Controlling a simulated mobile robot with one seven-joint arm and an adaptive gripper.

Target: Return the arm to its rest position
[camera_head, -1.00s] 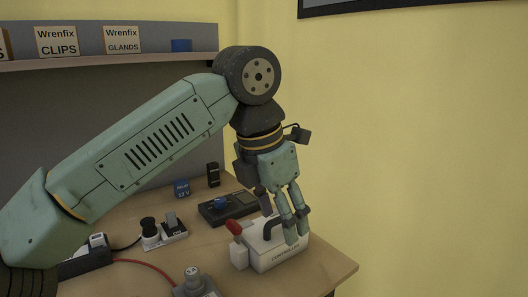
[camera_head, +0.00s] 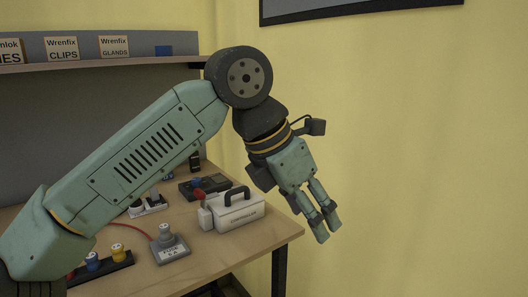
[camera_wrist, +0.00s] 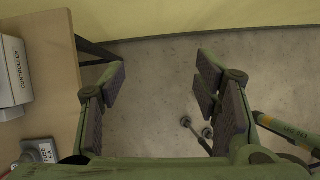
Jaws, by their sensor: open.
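My gripper (camera_head: 315,224) is in the head view to the right of the table (camera_head: 262,236), past its right edge, with the fingers pointing down and to the right. In the wrist view my gripper (camera_wrist: 160,85) has its two fingers well apart with nothing between them, and bare floor shows below. A white box marked CONTROLLER (camera_head: 236,212) with a dark handle stands on the table near its right edge, apart from my gripper. It also shows at the left of the wrist view (camera_wrist: 12,75).
A grey box with a round knob (camera_head: 170,246), a strip with yellow and blue plugs (camera_head: 102,266) and a dark device (camera_head: 203,186) sit on the table. A shelf (camera_head: 110,67) with labelled boxes is behind. A yellow wall (camera_head: 400,120) bounds the right; the floor (camera_wrist: 150,110) there is mostly clear.

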